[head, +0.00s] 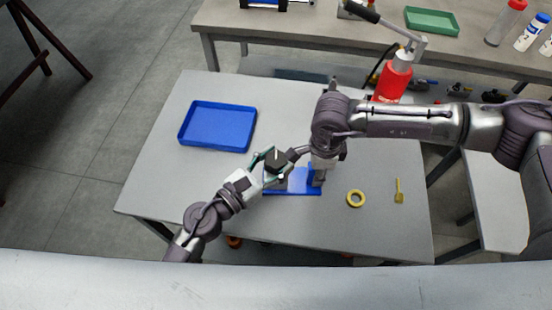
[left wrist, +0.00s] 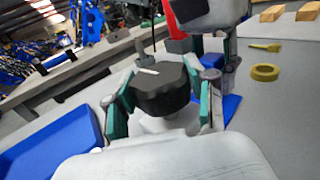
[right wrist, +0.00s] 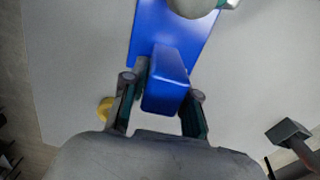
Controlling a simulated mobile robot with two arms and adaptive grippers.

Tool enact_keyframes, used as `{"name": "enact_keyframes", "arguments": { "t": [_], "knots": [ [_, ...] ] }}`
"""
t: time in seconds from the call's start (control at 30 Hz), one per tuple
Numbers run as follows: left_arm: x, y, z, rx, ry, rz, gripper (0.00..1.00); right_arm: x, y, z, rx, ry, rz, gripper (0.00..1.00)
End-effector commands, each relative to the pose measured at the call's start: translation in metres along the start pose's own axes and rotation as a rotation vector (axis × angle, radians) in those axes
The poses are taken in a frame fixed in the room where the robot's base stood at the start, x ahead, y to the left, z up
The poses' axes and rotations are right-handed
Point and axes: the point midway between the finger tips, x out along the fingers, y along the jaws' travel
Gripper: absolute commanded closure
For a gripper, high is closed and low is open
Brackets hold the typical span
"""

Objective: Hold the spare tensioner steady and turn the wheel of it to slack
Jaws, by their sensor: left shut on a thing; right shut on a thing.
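The spare tensioner lies on the grey table as a blue base plate (head: 300,190) with an upright blue block (right wrist: 165,80) at one end. Its dark, lobed wheel (left wrist: 160,92) has a white mark on top, and it also shows in the head view (head: 277,161). My left gripper (left wrist: 163,100) is shut around the wheel, one finger on each side. My right gripper (right wrist: 160,97) is shut on the upright block, with fingers on both sides. In the head view my right wrist hides much of the block.
A blue tray (head: 217,127) lies at the left on the table. A yellow ring (head: 356,198) and a small yellow tool (head: 398,190) lie to the right. A bench (head: 300,30) runs along the back.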

Motion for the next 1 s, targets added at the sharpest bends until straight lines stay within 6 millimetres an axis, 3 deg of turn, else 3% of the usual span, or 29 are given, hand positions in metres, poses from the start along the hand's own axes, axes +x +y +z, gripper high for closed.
{"name": "enact_keyframes", "arguments": {
  "t": [0.23, 0.27, 0.4, 0.77, 1.0],
  "knots": [
    [0.000, 0.000, -0.001, -0.002, 0.002, 0.001, 0.80, -0.001, 0.001, 0.001, 0.001, -0.002, 0.001, 1.00],
    [0.000, 0.000, -0.001, -0.002, 0.002, 0.001, 0.42, -0.001, 0.001, 0.001, 0.001, -0.002, 0.001, 1.00],
    [0.000, 0.000, -0.001, -0.001, 0.001, 0.001, 0.19, -0.001, 0.000, 0.001, 0.001, -0.002, 0.001, 1.00],
    [-0.003, 0.000, -0.001, -0.001, 0.002, 0.000, 0.19, -0.001, 0.000, 0.001, 0.000, -0.002, 0.000, 1.00],
    [-0.041, 0.000, -0.002, -0.004, 0.006, 0.001, 0.19, -0.001, 0.000, 0.001, 0.001, -0.003, 0.000, 1.00]
  ]
}}
